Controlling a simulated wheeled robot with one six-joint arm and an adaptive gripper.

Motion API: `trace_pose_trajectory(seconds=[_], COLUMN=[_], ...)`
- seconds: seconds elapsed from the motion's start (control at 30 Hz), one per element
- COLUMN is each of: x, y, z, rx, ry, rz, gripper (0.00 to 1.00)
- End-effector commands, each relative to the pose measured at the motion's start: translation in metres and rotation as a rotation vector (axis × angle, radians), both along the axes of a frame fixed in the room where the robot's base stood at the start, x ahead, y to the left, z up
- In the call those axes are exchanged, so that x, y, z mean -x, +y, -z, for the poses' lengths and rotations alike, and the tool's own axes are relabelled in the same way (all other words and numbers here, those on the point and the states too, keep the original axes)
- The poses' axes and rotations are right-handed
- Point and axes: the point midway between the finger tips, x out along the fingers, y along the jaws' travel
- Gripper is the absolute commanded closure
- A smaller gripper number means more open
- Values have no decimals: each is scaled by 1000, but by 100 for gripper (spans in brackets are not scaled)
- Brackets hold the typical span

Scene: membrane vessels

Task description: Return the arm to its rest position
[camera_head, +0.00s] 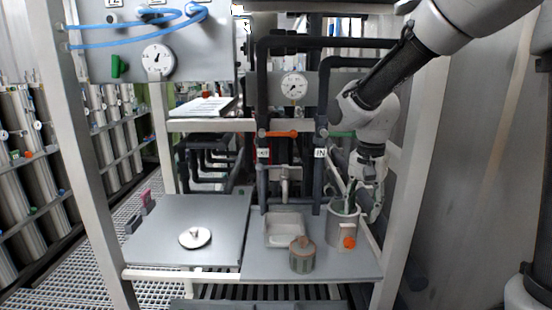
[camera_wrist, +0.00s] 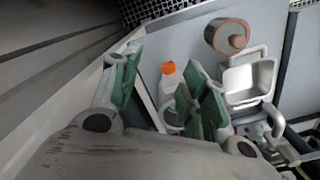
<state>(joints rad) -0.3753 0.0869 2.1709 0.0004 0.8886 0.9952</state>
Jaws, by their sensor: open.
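My gripper (camera_head: 362,204) hangs low at the right of the bench, with the arm coming down from the upper right. It is open; in the wrist view (camera_wrist: 166,92) its two green-padded fingers stand apart with nothing gripped. In the head view the fingers overlap the rim of a grey cylindrical vessel (camera_head: 335,229) with an orange knob (camera_head: 349,243) on its white front part. I cannot tell whether they touch it. The orange knob also shows between the fingers in the wrist view (camera_wrist: 168,68), while the near finger hides part of the vessel.
A lidded grey canister (camera_head: 302,260) and a white tray (camera_head: 284,236) stand left of the vessel. A round lid (camera_head: 195,238) lies on the left panel. Dark pipes (camera_head: 262,100) and a gauge (camera_head: 294,86) stand behind. A frame post (camera_head: 417,160) is close right of my arm.

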Motion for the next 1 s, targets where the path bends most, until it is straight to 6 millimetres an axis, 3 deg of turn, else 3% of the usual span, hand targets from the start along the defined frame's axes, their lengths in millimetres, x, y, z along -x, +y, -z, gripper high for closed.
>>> trace_pose_trajectory(seconds=[0.27, 0.47, 0.8, 1.0], x=[10, 35, 102, 154], y=[-4, -16, -74, -115], z=[6, 3, -38, -65], rx=[7, 7, 0, 40], ry=[28, 51, -47, -189], rz=[-176, -396, -717, -757], gripper=[55, 55, 55, 55])
